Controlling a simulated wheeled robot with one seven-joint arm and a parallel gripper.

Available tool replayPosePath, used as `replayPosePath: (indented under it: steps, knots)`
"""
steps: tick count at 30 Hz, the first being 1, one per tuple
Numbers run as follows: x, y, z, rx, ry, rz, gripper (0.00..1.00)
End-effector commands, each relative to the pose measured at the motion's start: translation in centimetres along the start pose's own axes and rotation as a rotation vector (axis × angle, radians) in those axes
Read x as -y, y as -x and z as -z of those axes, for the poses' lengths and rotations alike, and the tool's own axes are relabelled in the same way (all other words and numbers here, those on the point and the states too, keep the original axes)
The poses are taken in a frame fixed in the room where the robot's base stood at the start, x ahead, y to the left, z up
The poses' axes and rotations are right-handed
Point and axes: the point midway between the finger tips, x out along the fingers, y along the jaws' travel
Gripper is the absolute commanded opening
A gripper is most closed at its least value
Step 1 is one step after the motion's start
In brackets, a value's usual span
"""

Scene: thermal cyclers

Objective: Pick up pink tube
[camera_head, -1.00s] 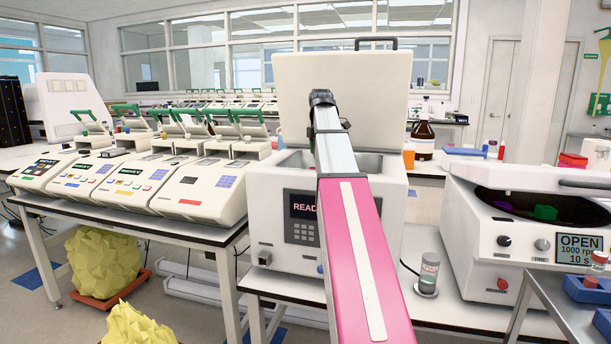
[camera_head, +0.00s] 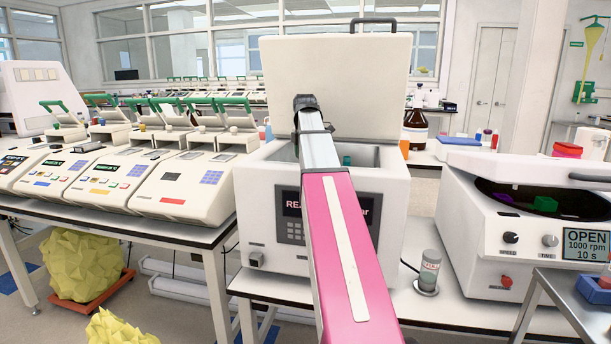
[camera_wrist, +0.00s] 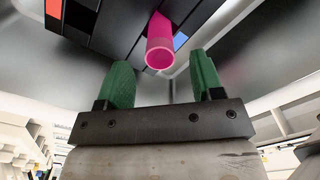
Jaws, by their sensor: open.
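The pink tube (camera_wrist: 159,46) shows in the wrist view as a bright pink cylinder with its round end towards the camera. It sits among dark blocks inside a grey metal-walled chamber. My gripper (camera_wrist: 161,62) has two green fingers spread wide apart. The tube's near end shows between and slightly beyond the fingertips, with clear gaps on both sides, and nothing is held. In the head view, my arm reaches over the white machine (camera_head: 262,195) with its lid raised. The tube is hidden there. A small green part shows inside the opening, and I cannot tell what it is.
The raised lid (camera_head: 345,65) stands behind my arm. Red and blue blocks (camera_wrist: 53,10) (camera_wrist: 180,40) lie near the tube. Chamber walls surround the gripper.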

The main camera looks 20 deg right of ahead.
Motion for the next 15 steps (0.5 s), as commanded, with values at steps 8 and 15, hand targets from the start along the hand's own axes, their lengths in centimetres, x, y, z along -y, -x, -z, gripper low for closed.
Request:
replayPosePath:
  steps: [8, 15]
  knots:
    - [0.1, -3.6, -0.2, -0.001, 0.0, 0.001, 0.61]
    - [0.0, -4.7, -0.2, 0.0, 0.0, 0.0, 0.61]
